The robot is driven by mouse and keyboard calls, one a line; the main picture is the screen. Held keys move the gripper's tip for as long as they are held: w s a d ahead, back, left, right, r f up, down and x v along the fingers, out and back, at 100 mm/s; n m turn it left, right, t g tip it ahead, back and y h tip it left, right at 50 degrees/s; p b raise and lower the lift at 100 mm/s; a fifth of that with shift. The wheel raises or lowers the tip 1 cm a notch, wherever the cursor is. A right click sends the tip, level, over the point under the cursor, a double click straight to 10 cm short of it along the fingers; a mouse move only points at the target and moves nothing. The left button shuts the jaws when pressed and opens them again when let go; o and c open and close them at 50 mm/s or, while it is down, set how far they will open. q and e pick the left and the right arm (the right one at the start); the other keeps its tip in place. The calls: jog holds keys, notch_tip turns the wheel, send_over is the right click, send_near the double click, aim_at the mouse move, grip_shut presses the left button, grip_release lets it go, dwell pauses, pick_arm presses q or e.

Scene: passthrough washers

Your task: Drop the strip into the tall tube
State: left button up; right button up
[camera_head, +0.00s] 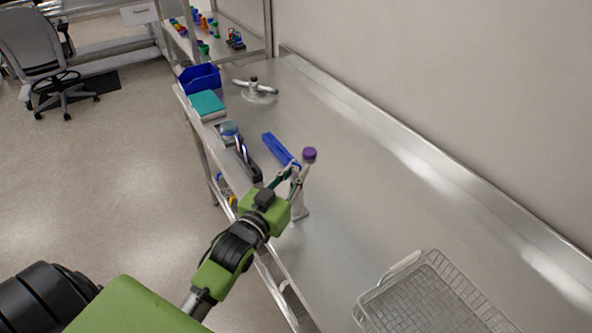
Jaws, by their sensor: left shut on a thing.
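My left gripper (297,178) reaches over the near edge of the steel bench and is shut on a slim pale piece with a purple top (309,154). The purple top shows just above the fingertips. I cannot tell for certain whether this piece is the strip. A pale upright shape (300,208), perhaps the tall tube, stands on the bench directly below the fingers. The gripper hides part of it, and I cannot tell whether the held piece touches it. My right gripper is not in view.
A long blue piece (281,150) lies just behind the gripper. A black holder (247,162), a teal box (207,105), a blue bin (200,78) and a metal fixture (256,90) stand farther back. A wire basket (395,277) is at front right. The bench's right side is clear.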

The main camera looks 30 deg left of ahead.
pick_arm(q)
jog(key=shift+f+b, duration=0.8)
jog(key=shift+f, duration=0.65)
jog(key=o, duration=0.8)
jog(key=o, duration=0.5)
jog(key=shift+r, duration=0.15)
